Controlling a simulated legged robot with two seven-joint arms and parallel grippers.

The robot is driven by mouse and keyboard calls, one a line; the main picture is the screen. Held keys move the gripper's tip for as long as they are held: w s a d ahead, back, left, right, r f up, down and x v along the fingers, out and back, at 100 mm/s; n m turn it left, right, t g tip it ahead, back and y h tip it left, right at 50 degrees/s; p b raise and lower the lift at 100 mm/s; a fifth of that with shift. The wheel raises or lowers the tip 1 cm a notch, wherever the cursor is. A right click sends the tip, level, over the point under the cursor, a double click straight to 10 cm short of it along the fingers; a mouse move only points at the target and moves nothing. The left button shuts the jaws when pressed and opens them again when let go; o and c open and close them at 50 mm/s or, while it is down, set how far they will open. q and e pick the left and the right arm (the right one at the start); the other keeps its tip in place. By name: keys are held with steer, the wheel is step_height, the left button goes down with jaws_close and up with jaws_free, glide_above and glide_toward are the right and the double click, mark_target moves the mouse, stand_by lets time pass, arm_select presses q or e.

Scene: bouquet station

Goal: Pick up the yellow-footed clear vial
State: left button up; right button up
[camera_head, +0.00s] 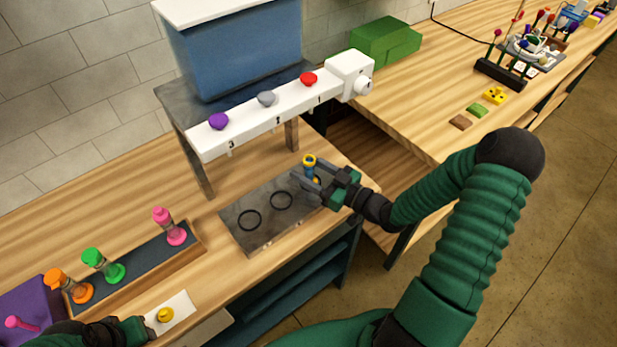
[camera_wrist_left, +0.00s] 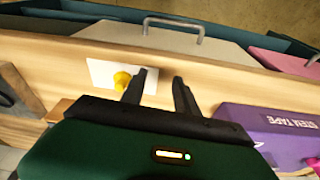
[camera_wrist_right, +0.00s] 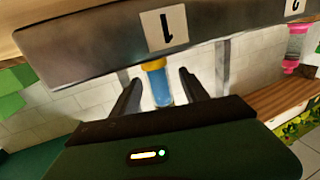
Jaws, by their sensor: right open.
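My left gripper (camera_wrist_left: 160,84) is open and empty near a yellow knob-like piece (camera_wrist_left: 122,80) on a white card, and is partly cut off at the head view's lower left.
The grey plate (camera_head: 238,236) has two empty dark rings. A white dispenser bar (camera_head: 290,108) with purple, grey and red knobs overhangs it. A wooden tray (camera_head: 196,232) holds pink, green and orange vials. A purple box (camera_head: 35,300) stands at lower left.

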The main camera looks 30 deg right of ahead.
steer(key=shift+d+f, duration=0.1)
steer(key=shift+d, duration=0.25)
steer(key=shift+c, duration=0.4)
steer(key=shift+a+r, duration=0.2)
steer(key=shift+a, duration=0.25)
steer(key=c, duration=1)
steer(key=shift+d, duration=0.1)
jaws_close()
steer(key=shift+d, duration=0.1)
